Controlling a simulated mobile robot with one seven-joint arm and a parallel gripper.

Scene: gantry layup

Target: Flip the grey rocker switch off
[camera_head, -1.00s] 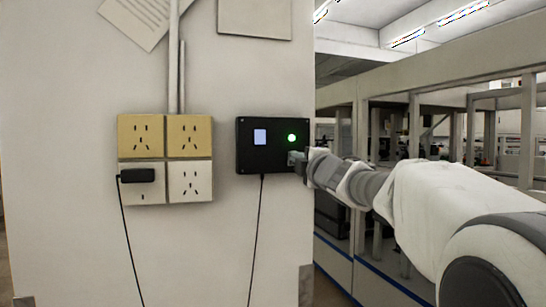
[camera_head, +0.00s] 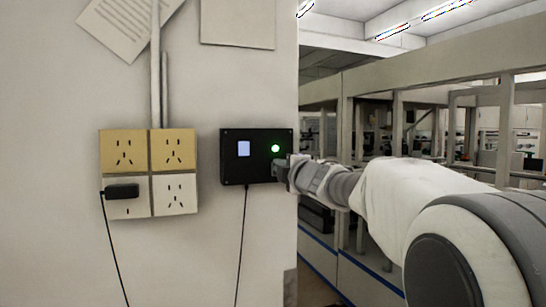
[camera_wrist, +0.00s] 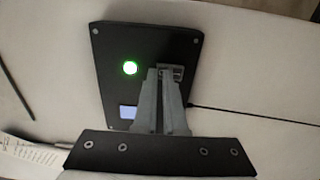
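A black control box (camera_head: 232,172) is fixed to the pale wall, with a lit green lamp (camera_head: 275,148) and a small pale-blue screen (camera_head: 243,149). The box (camera_wrist: 112,70) and lamp (camera_wrist: 130,68) also show in the wrist view. A small grey part, apparently the rocker switch (camera_wrist: 176,70), sits on the box right at my fingertips. The fingers partly hide it, and its tilt cannot be told. My gripper (camera_wrist: 164,76) has its two fingers close together, pointing at the box face. In the head view my gripper (camera_head: 279,168) is at the box's lower right corner; contact is unclear.
Several sockets (camera_head: 150,172) are left of the box, with a black plug (camera_head: 122,191) in one. A cable (camera_head: 241,245) hangs from the box. Papers (camera_head: 130,25) are above. The wall ends just right of the box; framed benches (camera_head: 400,100) stand beyond.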

